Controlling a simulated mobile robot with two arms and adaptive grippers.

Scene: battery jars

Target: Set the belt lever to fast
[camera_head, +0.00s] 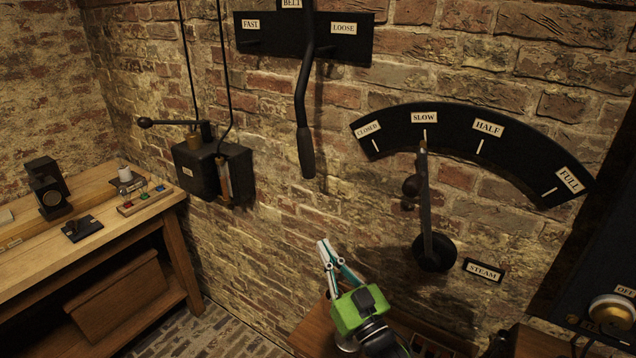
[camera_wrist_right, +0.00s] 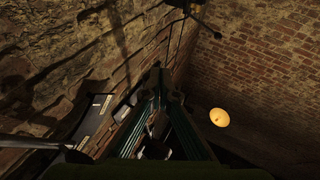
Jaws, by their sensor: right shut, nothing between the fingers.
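The belt lever (camera_head: 304,95) is a dark bent bar with a thick grip, hanging in front of the black belt plate (camera_head: 290,46) on the brick wall. It hangs between the FAST label (camera_head: 251,25) on the left and the LOOSE label (camera_head: 343,28) on the right. The BELT label and the lever's top are cut by the picture edge. My right gripper (camera_head: 325,247), with a green body, is shut and empty, below the lever's grip and apart from it. Its fingers also show in the right wrist view (camera_wrist_right: 157,72). My left gripper is not in view.
Right of the belt lever is the steam dial (camera_head: 462,113), its lever (camera_head: 425,200) near SLOW. A black box (camera_head: 213,168) with a side handle hangs at left. A wooden bench (camera_head: 115,207) carries small items. The wall directly below the belt lever is clear.

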